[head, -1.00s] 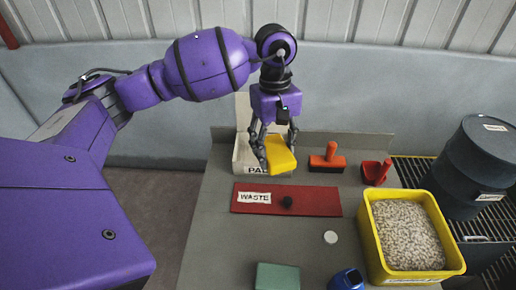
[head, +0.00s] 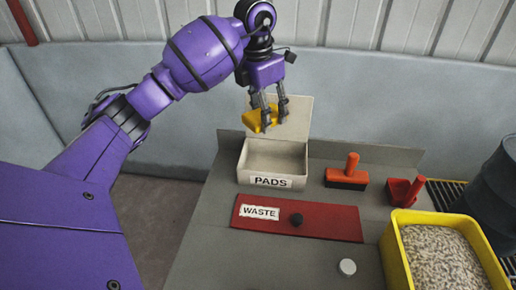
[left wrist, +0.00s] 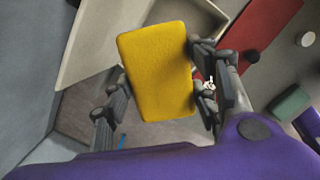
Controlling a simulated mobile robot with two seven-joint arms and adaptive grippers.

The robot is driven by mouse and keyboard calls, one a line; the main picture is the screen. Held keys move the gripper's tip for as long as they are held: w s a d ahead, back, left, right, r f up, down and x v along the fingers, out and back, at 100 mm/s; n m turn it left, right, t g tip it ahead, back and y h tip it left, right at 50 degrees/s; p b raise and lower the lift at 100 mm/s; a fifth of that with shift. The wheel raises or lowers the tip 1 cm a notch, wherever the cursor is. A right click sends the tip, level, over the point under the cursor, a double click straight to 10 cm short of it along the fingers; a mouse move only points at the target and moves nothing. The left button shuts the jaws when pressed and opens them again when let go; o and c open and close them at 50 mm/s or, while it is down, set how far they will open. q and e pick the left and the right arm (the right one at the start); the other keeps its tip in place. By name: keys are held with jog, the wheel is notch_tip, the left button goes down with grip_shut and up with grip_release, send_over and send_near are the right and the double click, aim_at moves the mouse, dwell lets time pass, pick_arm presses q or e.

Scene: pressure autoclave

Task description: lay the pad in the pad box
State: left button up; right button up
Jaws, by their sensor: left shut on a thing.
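The yellow pad (head: 258,120) is held by my left gripper (head: 268,112), above the back part of the pad box, in front of its raised lid. In the left wrist view the pad (left wrist: 157,70) fills the space between the two fingers. The pad box (head: 273,182) is an open white box labelled PADS, standing at the back left of the bench. Its inside looks empty. It also shows at the top left of the left wrist view (left wrist: 95,45). My right gripper is in neither view.
A red WASTE lid (head: 330,223) with a black knob lies in front of the box. An orange-handled brush (head: 347,178) and a red scoop (head: 404,190) stand to the right. A yellow bin (head: 396,250) of pellets and a dark drum (head: 490,200) are farther right.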

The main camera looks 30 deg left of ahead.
aim_at(264, 169)
pick_arm(q)
notch_tip(264, 169, down, 18)
jog(key=shift+r, duration=0.2)
jog(key=shift+f, duration=0.1)
jog(key=shift+f, duration=0.15)
jog(key=o, duration=0.7)
jog(key=shift+o, duration=0.2)
jog(key=r, duration=0.4)
jog(key=s+r, duration=0.1)
jog(key=r, duration=0.7)
jog(key=shift+s+a+r, duration=0.2)
jog(key=shift+a, duration=0.05)
